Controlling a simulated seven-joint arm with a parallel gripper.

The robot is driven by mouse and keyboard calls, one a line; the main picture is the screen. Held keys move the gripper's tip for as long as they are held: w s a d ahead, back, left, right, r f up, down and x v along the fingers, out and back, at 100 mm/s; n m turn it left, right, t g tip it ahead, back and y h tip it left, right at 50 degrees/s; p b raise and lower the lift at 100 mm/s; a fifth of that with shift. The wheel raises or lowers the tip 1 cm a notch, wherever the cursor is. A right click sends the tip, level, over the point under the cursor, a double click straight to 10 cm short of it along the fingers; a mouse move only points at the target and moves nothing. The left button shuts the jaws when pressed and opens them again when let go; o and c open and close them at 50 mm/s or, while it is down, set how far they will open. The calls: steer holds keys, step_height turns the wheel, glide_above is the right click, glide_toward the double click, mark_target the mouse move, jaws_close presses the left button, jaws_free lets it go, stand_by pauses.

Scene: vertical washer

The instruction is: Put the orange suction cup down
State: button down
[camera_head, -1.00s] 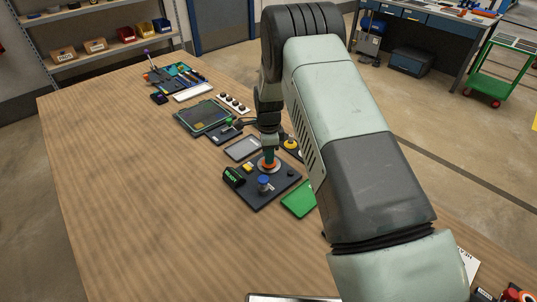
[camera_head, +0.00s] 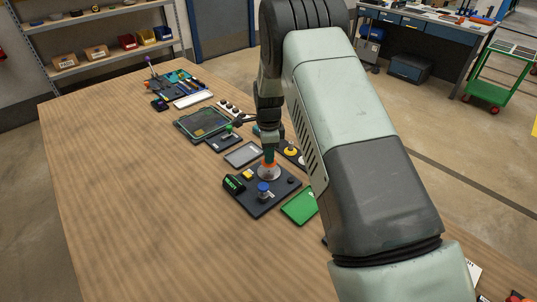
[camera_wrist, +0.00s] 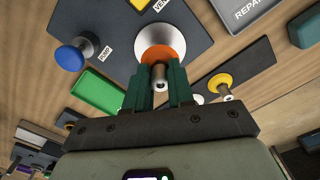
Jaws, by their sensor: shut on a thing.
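My gripper (camera_head: 269,152) points down over a dark board (camera_head: 248,205) in the head view. Its dark green fingers, seen in the wrist view (camera_wrist: 159,88), are shut on the metal stem of the orange suction cup (camera_wrist: 160,53). The orange cup (camera_head: 268,163) is upright just above a pale round disc (camera_head: 269,174) on the board; the disc (camera_wrist: 158,36) shows behind it in the wrist view. Any narrow gap between cup and disc is hard to judge. A blue-topped knob (camera_head: 263,187) stands nearby on the same board.
A green-lit display (camera_head: 234,184) and a yellow button (camera_head: 247,175) sit on the board. A green pad (camera_head: 300,207) lies to its right, a grey plate (camera_head: 243,154) behind. A yellow-ringed cup (camera_head: 290,151) stands close by. The table's left side (camera_head: 140,200) is clear.

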steer(key=s+d+r+n, duration=0.4)
steer(key=s+d, duration=0.7)
steer(key=f, duration=0.5)
steer(key=shift+s+d+f, duration=0.25)
steer(key=shift+s+d, duration=0.1)
steer(key=shift+f, duration=2.1)
steer(key=shift+f, duration=0.15)
steer(key=c, duration=1)
jaws_free()
